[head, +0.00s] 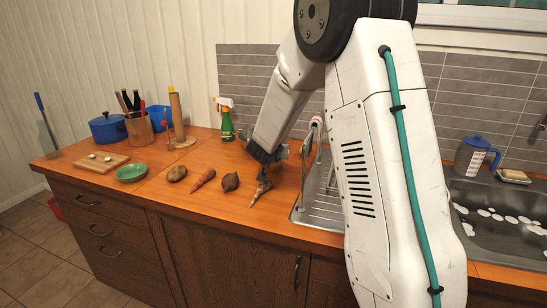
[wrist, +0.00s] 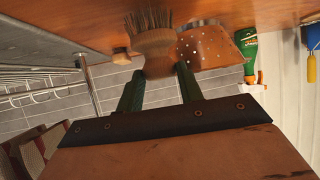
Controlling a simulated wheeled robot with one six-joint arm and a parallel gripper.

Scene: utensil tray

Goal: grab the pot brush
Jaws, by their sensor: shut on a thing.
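The pot brush (wrist: 157,42), with a rounded wooden body and a fan of dark bristles, is between the two green fingers of my gripper (wrist: 158,80) in the wrist view. The fingers are shut on its wooden body. In the head view my gripper (head: 262,170) is low over the wooden counter, left of the drainer. A small pale brown tapering thing (head: 256,195) shows right under it there; I cannot tell whether it is part of the brush.
A dark bulb-shaped vegetable (head: 230,182), a reddish root (head: 204,179) and a potato (head: 177,173) lie to the left. A spray bottle (head: 227,124) stands behind. The metal drainer (head: 316,212) is at right. A perforated brown piece (wrist: 208,50) shows beside the brush.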

